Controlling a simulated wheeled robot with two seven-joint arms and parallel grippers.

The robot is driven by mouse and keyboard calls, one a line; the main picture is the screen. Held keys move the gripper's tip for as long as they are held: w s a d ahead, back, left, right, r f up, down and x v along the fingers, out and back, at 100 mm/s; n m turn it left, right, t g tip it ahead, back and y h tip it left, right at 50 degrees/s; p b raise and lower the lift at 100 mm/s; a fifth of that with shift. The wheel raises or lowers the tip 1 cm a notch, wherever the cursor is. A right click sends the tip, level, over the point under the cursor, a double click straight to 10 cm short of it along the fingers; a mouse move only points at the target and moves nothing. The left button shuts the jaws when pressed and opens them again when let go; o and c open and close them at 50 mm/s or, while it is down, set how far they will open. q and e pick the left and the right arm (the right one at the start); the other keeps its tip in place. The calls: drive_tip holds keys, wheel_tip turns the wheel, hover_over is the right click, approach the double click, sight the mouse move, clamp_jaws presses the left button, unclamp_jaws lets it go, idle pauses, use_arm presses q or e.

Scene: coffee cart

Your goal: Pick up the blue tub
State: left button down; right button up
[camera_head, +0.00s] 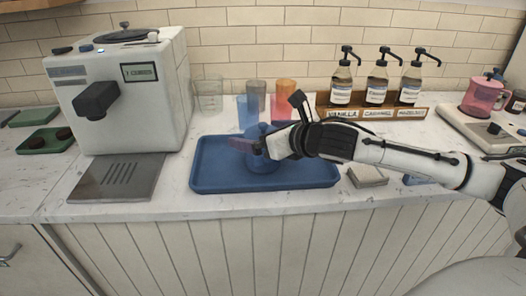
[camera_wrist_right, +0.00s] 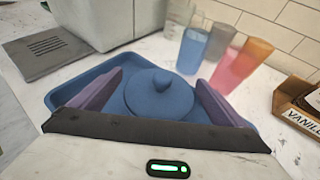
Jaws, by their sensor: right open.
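The blue tub (camera_head: 262,162) stands on a blue tray (camera_head: 215,180) in the head view, partly hidden by my right gripper. In the right wrist view the tub (camera_wrist_right: 160,92) shows from above, with a round lid and a knob on top. My right gripper (camera_head: 245,146) reaches in from the right over the tray. Its two purple fingers, with the gripper also in the right wrist view (camera_wrist_right: 157,95), are open, one on each side of the tub. I cannot tell whether they touch it. My left gripper is not in view.
Several coloured cups (camera_head: 256,92) stand behind the tray. A rack (camera_head: 372,113) of syrup bottles is at the back right. A white grinder-like machine (camera_head: 125,100) stands left of the tray.

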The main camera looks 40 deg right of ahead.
drive_tip(key=shift+x, duration=1.2)
drive_tip(key=c, duration=0.5)
drive_tip(key=shift+r, duration=0.1)
drive_tip(key=c, duration=1.1)
wheel_tip(320, 180, up, 10)
drive_tip(key=shift+p, duration=1.15)
drive_tip(key=s+a, duration=0.3)
drive_tip(key=a, duration=0.2)
drive_tip(key=s+a+r, duration=0.1)
drive_tip(key=s+a, duration=0.3)
drive_tip(key=a, duration=0.1)
drive_tip(key=s+a, duration=0.3)
drive_tip(key=a, duration=0.2)
drive_tip(key=shift+s+a+r, duration=0.1)
drive_tip(key=shift+s+r, duration=0.1)
drive_tip(key=shift+f, duration=0.15)
